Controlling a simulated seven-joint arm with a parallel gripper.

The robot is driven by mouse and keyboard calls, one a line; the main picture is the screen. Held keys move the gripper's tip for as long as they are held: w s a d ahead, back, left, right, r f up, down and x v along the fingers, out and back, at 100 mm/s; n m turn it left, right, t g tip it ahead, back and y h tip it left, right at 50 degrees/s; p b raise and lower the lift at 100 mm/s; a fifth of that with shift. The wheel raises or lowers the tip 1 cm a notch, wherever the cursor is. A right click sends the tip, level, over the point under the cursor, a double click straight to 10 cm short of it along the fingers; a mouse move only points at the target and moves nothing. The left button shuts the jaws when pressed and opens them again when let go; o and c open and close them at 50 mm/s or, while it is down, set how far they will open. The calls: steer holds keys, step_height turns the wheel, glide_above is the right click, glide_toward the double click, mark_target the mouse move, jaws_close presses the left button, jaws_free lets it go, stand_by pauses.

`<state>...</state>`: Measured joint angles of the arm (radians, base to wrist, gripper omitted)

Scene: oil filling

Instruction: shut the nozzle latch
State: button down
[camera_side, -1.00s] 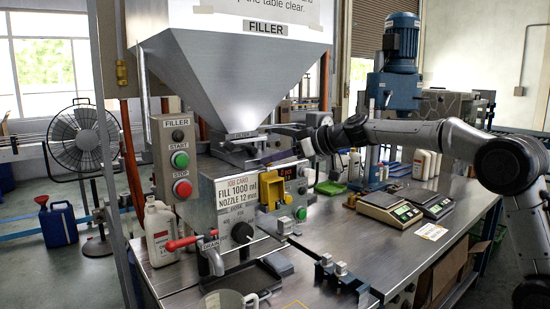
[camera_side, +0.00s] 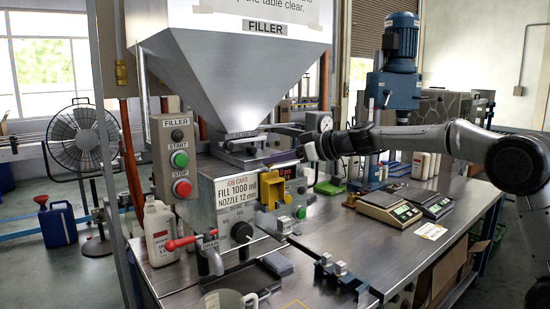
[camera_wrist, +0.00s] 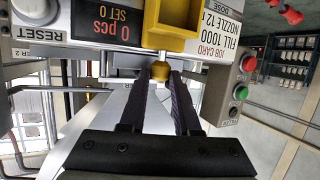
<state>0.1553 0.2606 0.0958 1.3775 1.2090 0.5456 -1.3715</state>
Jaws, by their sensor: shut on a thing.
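The yellow latch bracket (camera_side: 272,194) is on the front of the steel filler, beside the job card. In the wrist view its yellow frame (camera_wrist: 196,18) fills the top middle, with a rounded yellow knob (camera_wrist: 161,71) just below it. My gripper (camera_wrist: 163,76) has its two dark fingers closed on this knob, one on each side. In the side view my gripper (camera_side: 303,152) reaches in from the right, above the bracket and close to the filler. The fingertips and knob are hard to make out there.
The filler's display (camera_wrist: 112,24) and RESET button (camera_wrist: 35,8) are beside the bracket. The START/STOP box (camera_side: 179,160) is left of the job card (camera_side: 238,190). A red-handled drain valve (camera_side: 190,241) juts out in front.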

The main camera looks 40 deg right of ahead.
steer(key=s+f+n+t+y, duration=0.2)
steer(key=s+f+t, duration=0.5)
steer(key=s+f, duration=0.4)
steer(key=shift+s+f+n, duration=0.3)
steer(key=shift+s+f, duration=0.1)
steer(key=shift+f, duration=1.4)
steer(key=shift+d+y, duration=0.1)
steer(key=shift+y, duration=0.2)
steer(key=shift+r, duration=0.1)
steer(key=c, duration=0.9)
jaws_free()
steer(key=shift+r, duration=0.1)
